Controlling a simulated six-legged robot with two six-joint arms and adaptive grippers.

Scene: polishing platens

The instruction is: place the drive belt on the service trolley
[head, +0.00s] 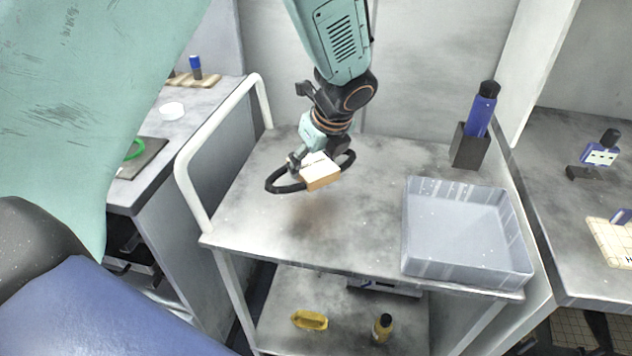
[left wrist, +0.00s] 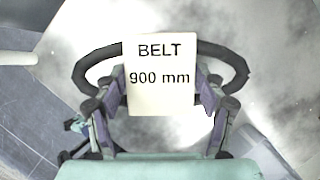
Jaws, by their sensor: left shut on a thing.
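The drive belt (head: 285,188) is a black loop with a cardboard sleeve; its white face reads "BELT 900 mm" in the left wrist view (left wrist: 160,77). My left gripper (head: 318,163) is shut on the belt at the sleeve, with a finger on each side of the label in the left wrist view. The belt hangs over the left middle of the top shelf of the service trolley (head: 345,225), with a soft shadow below it. It looks a little above the surface, apart from it. My right gripper is not in view.
A grey open bin (head: 465,275) stands at the trolley's front right. A dark holder (head: 468,148) with a blue bottle (head: 482,108) stands at the back right. A white handle rail (head: 187,185) rises at the left edge. The middle of the top is clear.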

